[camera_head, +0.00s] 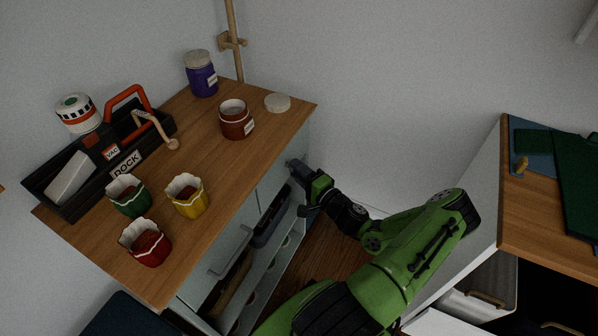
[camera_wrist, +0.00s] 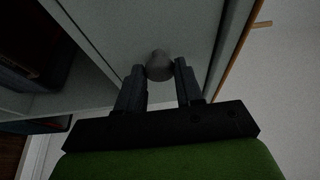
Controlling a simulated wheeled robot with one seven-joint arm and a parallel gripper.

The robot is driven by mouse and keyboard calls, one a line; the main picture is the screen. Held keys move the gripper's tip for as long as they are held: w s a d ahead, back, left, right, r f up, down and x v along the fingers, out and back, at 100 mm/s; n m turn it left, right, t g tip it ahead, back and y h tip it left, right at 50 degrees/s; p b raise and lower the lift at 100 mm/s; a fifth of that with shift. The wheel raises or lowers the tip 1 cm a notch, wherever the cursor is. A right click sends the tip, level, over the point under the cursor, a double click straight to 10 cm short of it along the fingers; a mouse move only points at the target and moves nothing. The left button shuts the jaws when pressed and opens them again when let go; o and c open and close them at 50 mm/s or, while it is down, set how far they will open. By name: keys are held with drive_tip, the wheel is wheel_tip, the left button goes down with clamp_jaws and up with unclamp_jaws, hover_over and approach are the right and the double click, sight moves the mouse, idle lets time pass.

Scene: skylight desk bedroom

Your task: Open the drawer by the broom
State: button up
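A wooden pole (camera_head: 234,50), which may be the broom's handle, stands against the wall behind the cabinet; its lower end is hidden. The pale grey-blue drawer front (camera_head: 271,183) at that end of the cabinet looks closed. In the wrist view a round grey knob (camera_wrist: 160,66) stands out from a pale front (camera_wrist: 190,25). My gripper (camera_wrist: 160,70) has one finger on each side of the knob, and the knob fills the gap at the fingertips. In the head view my gripper (camera_head: 298,172) is at the cabinet front, hiding the knob there.
The wooden cabinet top (camera_head: 215,185) holds a black toolbox (camera_head: 60,200), a purple jar (camera_head: 201,75), a brown jar (camera_head: 236,120) and several small cups. An open shelf (camera_head: 270,222) lies below. A white desk (camera_head: 480,200) stands at right, with floor (camera_head: 325,255) between.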

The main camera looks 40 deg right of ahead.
clamp_jaws()
